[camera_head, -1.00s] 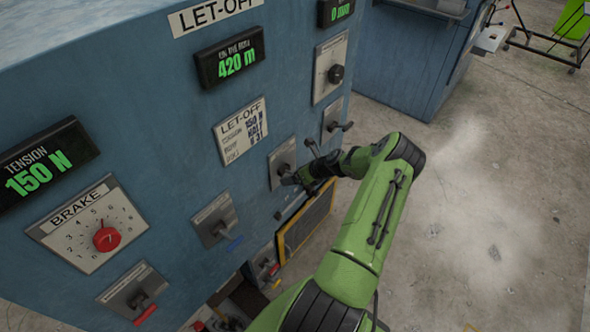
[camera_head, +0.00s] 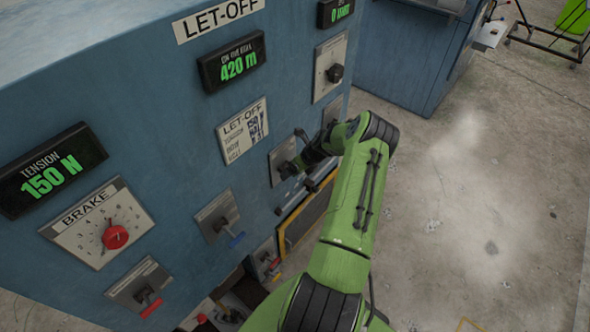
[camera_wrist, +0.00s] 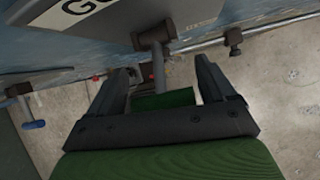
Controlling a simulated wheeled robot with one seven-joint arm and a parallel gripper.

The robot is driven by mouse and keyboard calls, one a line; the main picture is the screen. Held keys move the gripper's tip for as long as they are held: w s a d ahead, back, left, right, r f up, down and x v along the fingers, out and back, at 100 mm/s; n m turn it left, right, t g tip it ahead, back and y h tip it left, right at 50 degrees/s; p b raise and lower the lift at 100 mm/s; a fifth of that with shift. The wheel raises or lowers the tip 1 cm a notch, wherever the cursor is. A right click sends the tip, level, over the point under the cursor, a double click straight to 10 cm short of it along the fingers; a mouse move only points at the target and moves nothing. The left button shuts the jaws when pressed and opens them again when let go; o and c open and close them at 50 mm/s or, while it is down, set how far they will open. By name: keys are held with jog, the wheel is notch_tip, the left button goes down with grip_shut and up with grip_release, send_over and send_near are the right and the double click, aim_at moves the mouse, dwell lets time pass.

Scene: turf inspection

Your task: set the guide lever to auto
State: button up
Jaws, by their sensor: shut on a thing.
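The guide lever (camera_wrist: 159,66) has a grey shaft hanging from a dark pivot, with a green grip (camera_wrist: 165,99) at its end, in the wrist view. Its plate (camera_wrist: 110,12) carries a label of which only the first letters show. My gripper (camera_wrist: 166,68) has one finger on each side of the lever and is shut on it. In the head view my gripper (camera_head: 303,163) is at the lever's plate (camera_head: 279,166) on the blue panel; my wrist hides most of the lever. The auto mark cannot be read.
The blue machine (camera_head: 185,150) holds other controls: a red brake knob (camera_head: 115,237), a red-tipped lever (camera_head: 149,306) and a blue-tipped lever (camera_head: 236,240). A yellow-framed opening (camera_head: 305,215) is below my gripper. Bare concrete floor (camera_head: 470,190) lies to the right.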

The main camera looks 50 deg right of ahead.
jog(key=o, duration=1.4)
jog(key=shift+w, duration=0.1)
jog(key=shift+c, duration=0.2)
jog(key=v, duration=1.6)
jog(key=w+a+r+n+g+h, duration=0.1)
jog(key=a+r+n, duration=0.85)
jog(key=a, duration=0.35)
jog(key=w+a+r+n+g+h, duration=0.1)
jog(key=a+r+n+g, duration=0.1)
jog(key=a+r+n, duration=0.8)
jog(key=s+a+r+n+t, duration=0.2)
jog(key=s+a+n+t, duration=0.1)
jog(key=s+a+n, duration=1.2)
jog(key=n+b, duration=0.1)
jog(key=n, duration=0.2)
jog(key=shift+s+y, duration=0.3)
jog(key=shift+s, duration=0.1)
